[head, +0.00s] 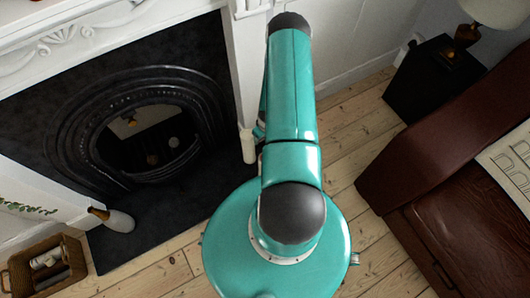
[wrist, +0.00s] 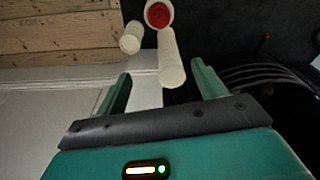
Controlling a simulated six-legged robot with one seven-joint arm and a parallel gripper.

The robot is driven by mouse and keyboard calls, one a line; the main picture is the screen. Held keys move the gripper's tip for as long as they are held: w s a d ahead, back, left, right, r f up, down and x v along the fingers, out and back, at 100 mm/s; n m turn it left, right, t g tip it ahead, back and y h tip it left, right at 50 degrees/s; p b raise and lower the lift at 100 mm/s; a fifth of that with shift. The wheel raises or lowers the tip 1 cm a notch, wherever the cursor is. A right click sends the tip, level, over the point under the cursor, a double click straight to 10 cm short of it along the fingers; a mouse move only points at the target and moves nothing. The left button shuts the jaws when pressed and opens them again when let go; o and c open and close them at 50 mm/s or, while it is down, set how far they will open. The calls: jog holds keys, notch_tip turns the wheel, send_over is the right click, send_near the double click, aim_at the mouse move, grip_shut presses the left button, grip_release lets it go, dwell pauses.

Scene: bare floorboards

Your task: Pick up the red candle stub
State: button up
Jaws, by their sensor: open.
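In the wrist view a round red shape, which looks like the red candle stub (wrist: 158,15), shows at the top edge, inside a pale cream ring. I cannot tell whether the ring is a holder or a larger candle around it. My gripper (wrist: 161,73) is open, with a finger on each side and nothing held. The red stub lies beyond the fingertips, roughly in line with the gap between them. In the head view the red stub is not visible and my arm hides part of the hearth area.
Two cream candles stand near the red stub, a longer one (wrist: 171,60) and a shorter one (wrist: 131,38). A pale candle (head: 248,147) stands beside the black fireplace (head: 60,110). A vase (head: 115,220), basket (head: 75,262) and brown sofa (head: 400,170) flank the bare floorboards.

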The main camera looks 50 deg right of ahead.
jog(key=f, duration=0.4)
jog(key=s+f, duration=0.1)
jog(key=f, duration=0.3)
jog(key=s+f, duration=0.1)
jog(key=f, duration=0.3)
jog(key=shift+a+f, duration=0.25)
jog(key=shift+a, duration=0.15)
jog(key=shift+w+f, duration=0.15)
jog(key=shift+f, duration=1.3)
jog(key=shift+w+f, duration=0.15)
jog(key=shift+f, duration=1.3)
jog(key=c, duration=1.1)
